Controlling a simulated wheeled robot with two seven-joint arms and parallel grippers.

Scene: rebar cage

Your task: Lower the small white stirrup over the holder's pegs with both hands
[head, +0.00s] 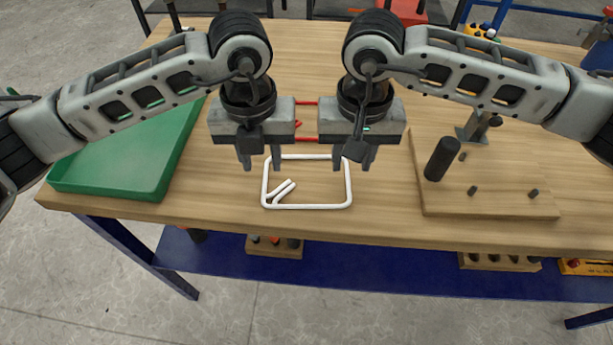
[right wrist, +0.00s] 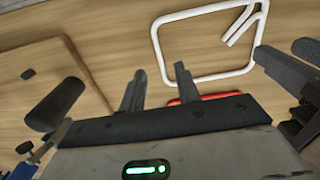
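The small white stirrup (head: 306,207) is a rounded rectangle of rod with two hooked ends slanting inward at its near left corner. It lies flat on the table and also shows in the right wrist view (right wrist: 210,79). My left gripper (head: 261,163) is open and empty above its far left side. My right gripper (head: 352,163) is open and empty above its far right side; its spread fingers (right wrist: 158,88) show in the wrist view, apart from the rod. The holder (head: 490,207) is a wooden board at the right with several short black pegs (head: 472,190).
A red stirrup (head: 306,139) lies behind the white one, partly hidden by my grippers. A green tray (head: 125,160) is at the left. Bare table lies between stirrup and board.

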